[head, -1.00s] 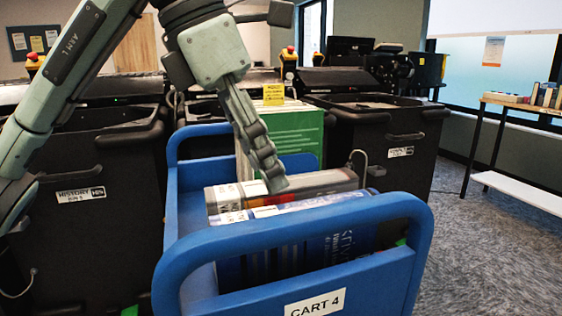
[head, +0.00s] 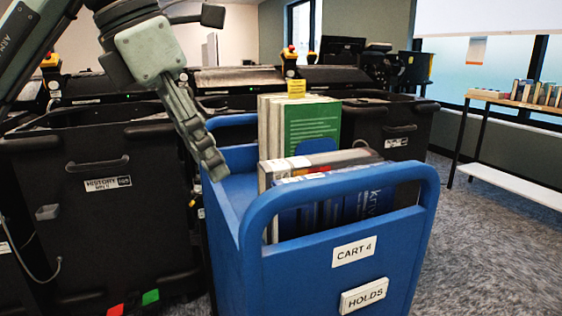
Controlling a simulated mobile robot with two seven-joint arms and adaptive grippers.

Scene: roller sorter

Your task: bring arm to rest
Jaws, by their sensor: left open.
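My left arm comes in from the upper left. Its gripper (head: 207,160) points down at the left edge of the blue cart, in front of the black bins. It is open and nothing shows between its fingers; one finger largely covers the other. The books stand to the right of the gripper and apart from it. My right gripper is not in the picture.
The blue cart (head: 258,270), labelled CART 4 and HOLDS, holds several upright books, with a green one (head: 312,125) behind. A black HISTORY bin (head: 100,225) stands at left, another bin (head: 395,128) behind. A shelf with books (head: 520,104) is at right; carpet there is clear.

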